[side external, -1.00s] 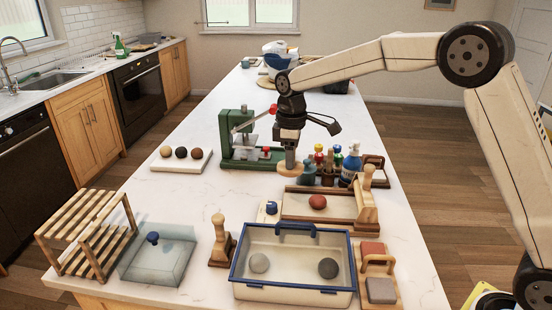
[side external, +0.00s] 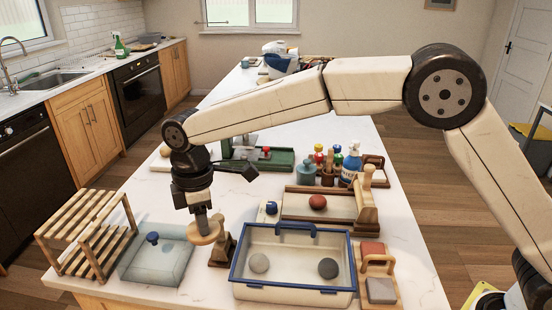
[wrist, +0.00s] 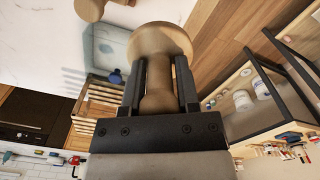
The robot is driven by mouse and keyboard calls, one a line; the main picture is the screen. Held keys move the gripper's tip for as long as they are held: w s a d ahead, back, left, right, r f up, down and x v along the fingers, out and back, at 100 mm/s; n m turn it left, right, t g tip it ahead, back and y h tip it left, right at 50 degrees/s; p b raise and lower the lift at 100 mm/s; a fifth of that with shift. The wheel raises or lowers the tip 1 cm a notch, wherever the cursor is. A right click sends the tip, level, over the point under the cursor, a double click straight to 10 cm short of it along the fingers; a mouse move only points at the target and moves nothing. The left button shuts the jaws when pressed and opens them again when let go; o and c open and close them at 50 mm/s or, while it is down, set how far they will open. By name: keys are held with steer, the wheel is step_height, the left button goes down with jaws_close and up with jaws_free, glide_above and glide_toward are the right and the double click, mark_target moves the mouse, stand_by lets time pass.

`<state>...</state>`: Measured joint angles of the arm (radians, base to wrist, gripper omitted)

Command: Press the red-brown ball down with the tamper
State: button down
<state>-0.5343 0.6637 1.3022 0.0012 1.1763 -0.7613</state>
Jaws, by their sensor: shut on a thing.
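The red-brown ball (side external: 317,202) rests on a wooden board (side external: 300,213) with raised wooden ends, right of centre in the side external view. My gripper (side external: 200,214) is shut on the handle of the wooden tamper (side external: 206,234), whose round flat disc faces down. The tamper is held above the counter's front left, well left of the ball. In the wrist view my gripper (wrist: 160,85) has the tamper's neck between its fingers, and the disc (wrist: 160,42) shows beyond the fingertips. The ball does not show in the wrist view.
Just right of the tamper stands a wooden stand (side external: 222,255), partly hidden. A clear box with a blue knob (side external: 153,238) and a slatted rack (side external: 85,235) are left. A blue-rimmed bin (side external: 290,290) holds two balls. Bottles (side external: 352,165) and a green press (side external: 270,160) stand behind.

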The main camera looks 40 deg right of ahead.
step_height(320, 180, down, 8)
stand_by(0.5)
steer(key=shift+f, duration=3.1)
steer(key=shift+f, duration=0.25)
steer(key=shift+c, duration=1.3)
jaws_free()
step_height(320, 180, up, 8)
steer(key=shift+f, duration=0.1)
